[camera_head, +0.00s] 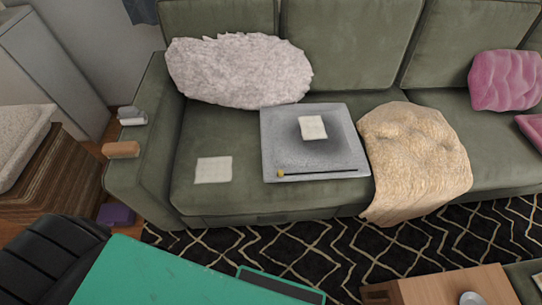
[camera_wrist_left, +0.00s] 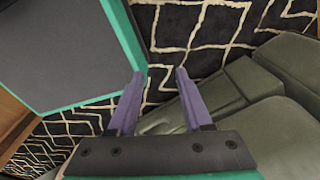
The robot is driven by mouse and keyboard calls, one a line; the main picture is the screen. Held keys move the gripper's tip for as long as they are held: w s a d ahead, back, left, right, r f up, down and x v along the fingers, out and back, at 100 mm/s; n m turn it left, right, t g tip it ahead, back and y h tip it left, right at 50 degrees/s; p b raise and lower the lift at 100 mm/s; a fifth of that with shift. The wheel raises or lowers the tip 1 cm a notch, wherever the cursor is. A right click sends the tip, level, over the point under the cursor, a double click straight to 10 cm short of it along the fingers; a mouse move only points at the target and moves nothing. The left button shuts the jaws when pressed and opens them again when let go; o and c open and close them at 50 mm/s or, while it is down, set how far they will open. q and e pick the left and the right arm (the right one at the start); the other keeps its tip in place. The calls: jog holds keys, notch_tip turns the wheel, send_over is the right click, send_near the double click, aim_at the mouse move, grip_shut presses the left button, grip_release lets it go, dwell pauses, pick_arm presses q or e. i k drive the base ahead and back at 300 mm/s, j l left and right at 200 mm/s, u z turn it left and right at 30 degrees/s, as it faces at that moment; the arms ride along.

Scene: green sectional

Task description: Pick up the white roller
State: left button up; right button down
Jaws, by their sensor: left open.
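A small white and grey roller-like item (camera_head: 132,117) lies on the left armrest of the green sofa in the head view, near its outer edge. It is small, and I cannot make out its exact shape. My left gripper (camera_wrist_left: 159,74) shows in the left wrist view with its two purple fingers apart and nothing between them. It hangs over the patterned rug beside the green sofa. The roller does not show in the wrist view. My right gripper is not in view.
A brown brush-like item (camera_head: 121,150) lies on the same armrest (camera_head: 140,185), close in front of the roller. The sofa seat holds a grey tray (camera_head: 275,150), white cloths and a beige throw (camera_head: 415,150). A wooden-sided piece (camera_head: 45,165) stands left of the armrest.

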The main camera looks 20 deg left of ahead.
aim_at(128, 115)
jog(key=u, duration=1.8)
jog(key=z, duration=1.3)
jog(key=j+z, duration=0.4)
jog(key=k+j+z, duration=0.1)
jog(key=j+z, duration=0.25)
jog(key=k+j+z, duration=0.1)
jog(key=j+z, duration=0.3)
jog(key=j, duration=0.1)
